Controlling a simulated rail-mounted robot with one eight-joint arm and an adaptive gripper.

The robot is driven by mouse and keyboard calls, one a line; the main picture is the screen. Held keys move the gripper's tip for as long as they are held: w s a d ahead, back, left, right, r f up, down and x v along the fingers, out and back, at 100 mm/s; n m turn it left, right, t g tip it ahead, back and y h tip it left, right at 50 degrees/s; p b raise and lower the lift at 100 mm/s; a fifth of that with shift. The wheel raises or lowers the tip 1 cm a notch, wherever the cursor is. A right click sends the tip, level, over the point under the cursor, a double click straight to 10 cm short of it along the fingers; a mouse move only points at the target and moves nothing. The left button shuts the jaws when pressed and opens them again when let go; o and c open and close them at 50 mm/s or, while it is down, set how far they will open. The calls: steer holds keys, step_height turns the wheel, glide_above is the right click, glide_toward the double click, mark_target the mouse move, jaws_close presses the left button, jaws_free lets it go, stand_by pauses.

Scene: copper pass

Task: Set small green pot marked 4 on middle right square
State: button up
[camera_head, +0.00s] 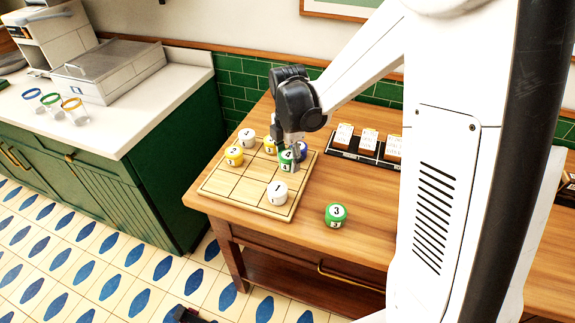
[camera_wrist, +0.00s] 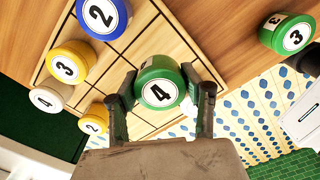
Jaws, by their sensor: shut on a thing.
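The small green pot marked 4 (camera_head: 287,161) is between the fingers of my gripper (camera_head: 290,158), over the right part of the gridded wooden board (camera_head: 218,187). In the wrist view the same green pot (camera_wrist: 160,82) shows its white 4 label upward, with a dark finger on each side. My gripper is shut on it. I cannot tell whether its base touches the board. A blue pot marked 2 (camera_wrist: 103,15), a yellow pot marked 3 (camera_wrist: 70,62), a yellow pot marked 2 (camera_head: 233,155) and a white pot marked 1 (camera_head: 277,192) stand on the board.
A white pot marked 4 (camera_wrist: 46,97) stands at the board's far corner. A green pot marked 3 (camera_head: 336,214) stands off the board on the wooden table (camera_head: 320,245). A black rack with white-topped blocks (camera_head: 368,141) is behind to the right.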

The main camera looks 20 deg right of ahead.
mark_target(289, 169)
steer(key=shift+w+d+f, duration=0.1)
steer(key=shift+d+f, duration=0.1)
steer(key=shift+f, duration=1.9)
steer(key=shift+f, duration=0.2)
steer(key=o, duration=1.3)
steer(key=shift+c, duration=0.2)
steer(key=shift+r, duration=0.1)
